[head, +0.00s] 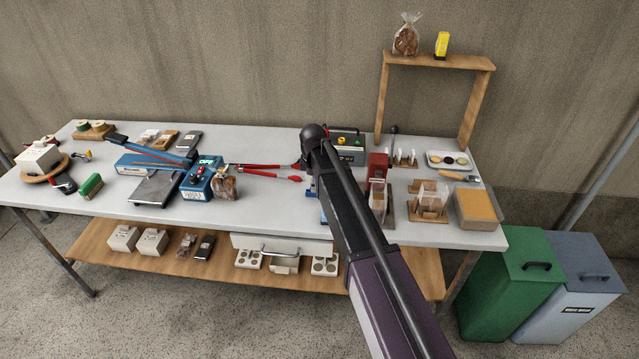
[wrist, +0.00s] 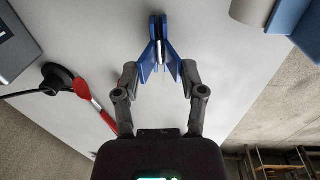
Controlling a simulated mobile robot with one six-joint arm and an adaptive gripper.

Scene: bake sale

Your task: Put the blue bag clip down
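The blue bag clip (wrist: 158,50) is between my gripper's fingertips in the wrist view, its two splayed handles against the inner sides of the fingers. My gripper (wrist: 160,72) appears shut on it. Behind the clip is the pale grey tabletop (wrist: 95,30); the gap between clip and table is hard to judge. In the head view my arm reaches over the table (head: 270,212) and hides most of the gripper and clip.
In the wrist view a red-handled tool (wrist: 82,89) with a black round part lies left.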

